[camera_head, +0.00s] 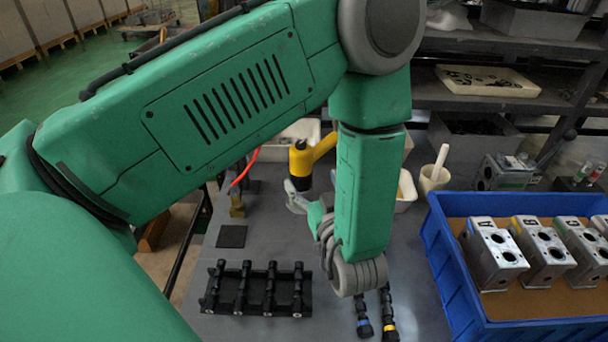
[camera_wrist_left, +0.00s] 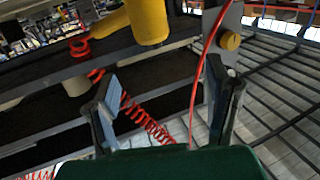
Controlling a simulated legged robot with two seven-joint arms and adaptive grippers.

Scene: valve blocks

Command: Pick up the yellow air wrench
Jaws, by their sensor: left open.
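The yellow air wrench (camera_head: 301,163) has a yellow and black body and stands over the grey table, left of my forearm. Part of its yellow arm goes behind my green forearm. My left gripper (camera_head: 296,197) is just below and beside the wrench, partly hidden by my own wrist. In the left wrist view the yellow wrench (camera_wrist_left: 147,20) shows at the top, beyond the fingertips. The fingers of my left gripper (camera_wrist_left: 165,85) are spread, with nothing held between them. My right gripper is out of view.
A black rack (camera_head: 258,290) stands at the table's front. A blue crate (camera_head: 450,255) with metal valve blocks (camera_head: 492,254) is at right. A white cup (camera_head: 432,180) stands behind. A red hose (camera_head: 245,168) hangs left of the wrench; red coils (camera_wrist_left: 145,120) cross the wrist view.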

